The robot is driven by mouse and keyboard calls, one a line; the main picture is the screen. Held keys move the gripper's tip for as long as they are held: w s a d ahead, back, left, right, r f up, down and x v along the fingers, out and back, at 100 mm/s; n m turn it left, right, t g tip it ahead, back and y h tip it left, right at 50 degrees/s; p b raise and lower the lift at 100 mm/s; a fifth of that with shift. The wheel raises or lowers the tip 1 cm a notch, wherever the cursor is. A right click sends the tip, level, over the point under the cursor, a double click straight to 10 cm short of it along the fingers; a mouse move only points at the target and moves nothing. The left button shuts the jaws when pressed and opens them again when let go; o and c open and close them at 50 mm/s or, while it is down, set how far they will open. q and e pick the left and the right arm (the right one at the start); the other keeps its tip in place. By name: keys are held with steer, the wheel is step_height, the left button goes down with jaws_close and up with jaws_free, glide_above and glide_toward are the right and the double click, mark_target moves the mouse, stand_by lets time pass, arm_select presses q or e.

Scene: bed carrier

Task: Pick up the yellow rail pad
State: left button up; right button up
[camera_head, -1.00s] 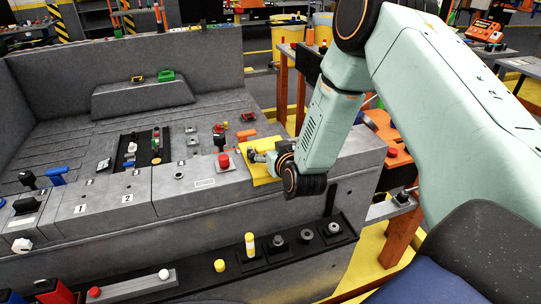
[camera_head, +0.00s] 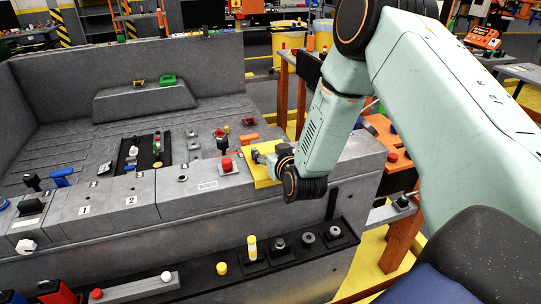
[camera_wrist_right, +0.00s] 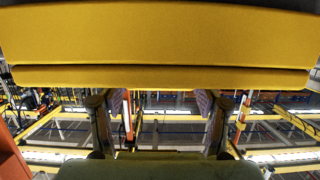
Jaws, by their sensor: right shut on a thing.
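The yellow rail pad (camera_head: 264,175) is a flat yellow piece at the right end of the grey console, over its front edge. My right gripper (camera_head: 257,153) comes in from the right and is shut on the pad. In the right wrist view, the yellow pad (camera_wrist_right: 160,45) fills the upper part as a broad band, with the two fingers of my right gripper (camera_wrist_right: 160,100) below it. The exact contact is partly hidden. I cannot tell whether the pad is clear of the console. My left gripper is not in view.
A red button (camera_head: 227,164) stands on the console (camera_head: 205,203) just left of the pad. An orange handle (camera_head: 248,137) lies behind it. A black strip with knobs (camera_head: 290,255) and a yellow post (camera_head: 252,246) runs below. Orange posts stand to the right.

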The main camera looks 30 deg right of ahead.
mark_target(271, 149)
steer(key=shift+d+r, duration=0.1)
steer(key=shift+r, duration=0.2)
step_height(271, 149, up, 9)
steer(key=shift+f, duration=0.1)
steer(key=shift+r, duration=0.25)
stand_by(0.4)
stand_by(0.4)
steer(key=shift+p, duration=0.3)
